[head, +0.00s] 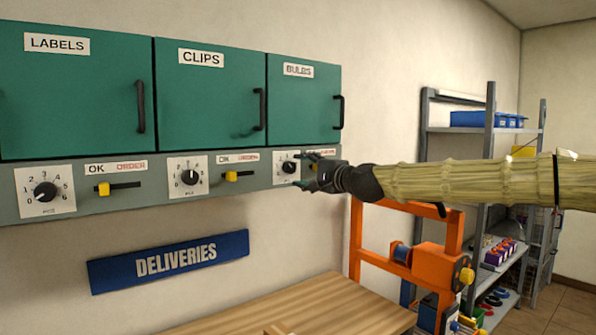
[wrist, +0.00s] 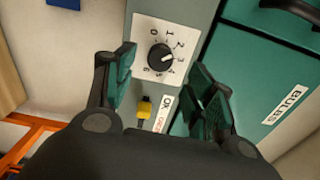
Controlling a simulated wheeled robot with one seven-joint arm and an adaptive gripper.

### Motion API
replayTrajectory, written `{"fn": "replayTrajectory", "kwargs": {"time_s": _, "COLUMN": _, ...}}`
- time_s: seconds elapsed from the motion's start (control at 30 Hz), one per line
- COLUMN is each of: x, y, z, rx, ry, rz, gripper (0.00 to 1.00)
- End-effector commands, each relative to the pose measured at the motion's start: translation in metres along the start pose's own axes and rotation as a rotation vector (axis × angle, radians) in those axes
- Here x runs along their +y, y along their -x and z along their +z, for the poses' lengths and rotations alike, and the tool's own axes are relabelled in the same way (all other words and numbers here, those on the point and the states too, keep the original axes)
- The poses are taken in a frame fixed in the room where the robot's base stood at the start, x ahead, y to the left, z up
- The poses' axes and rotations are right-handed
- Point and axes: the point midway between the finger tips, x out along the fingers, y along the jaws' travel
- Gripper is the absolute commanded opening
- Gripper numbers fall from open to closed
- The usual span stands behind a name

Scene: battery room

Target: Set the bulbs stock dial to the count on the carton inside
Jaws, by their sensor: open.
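The bulbs cabinet (head: 303,105) is the rightmost of three green cabinets, and its door is shut. No carton shows. The bulbs dial (head: 286,168) is on the grey rail below it, partly behind my gripper (head: 308,172). In the wrist view the white dial plate shows a black knob (wrist: 161,57), whose white mark appears to point near 3. My gripper (wrist: 165,78) is open and empty, its green-padded fingers on either side of the dial plate. I cannot tell how far the fingertips are from the knob.
A yellow slider (wrist: 144,108) sits beside the OK end of its label. The labels dial (head: 45,191) and clips dial (head: 188,177) are further left. Below are a DELIVERIES sign (head: 170,260), a wooden table (head: 290,308) and an orange frame (head: 410,262). Shelves (head: 455,130) stand right.

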Motion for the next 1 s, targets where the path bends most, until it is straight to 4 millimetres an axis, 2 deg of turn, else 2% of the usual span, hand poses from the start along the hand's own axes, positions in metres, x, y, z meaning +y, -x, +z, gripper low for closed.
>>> {"fn": "replayTrajectory", "kwargs": {"time_s": 0.2, "x": -0.001, "y": 0.04, "z": -0.001, "rx": 0.001, "ry": 0.001, "rz": -0.002, "gripper": 0.54}}
{"fn": "replayTrajectory", "kwargs": {"time_s": 0.4, "x": -0.001, "y": 0.064, "z": -0.001, "rx": 0.001, "ry": 0.0, "rz": -0.001, "gripper": 0.54}}
{"fn": "replayTrajectory", "kwargs": {"time_s": 0.6, "x": 0.0, "y": 0.075, "z": -0.001, "rx": 0.001, "ry": 0.0, "rz": 0.0, "gripper": 0.54}}
{"fn": "replayTrajectory", "kwargs": {"time_s": 0.9, "x": 0.0, "y": 0.076, "z": -0.001, "rx": 0.001, "ry": 0.001, "rz": 0.0, "gripper": 0.54}}
{"fn": "replayTrajectory", "kwargs": {"time_s": 1.0, "x": 0.007, "y": 0.074, "z": 0.0, "rx": 0.0, "ry": 0.003, "rz": 0.008, "gripper": 0.54}}
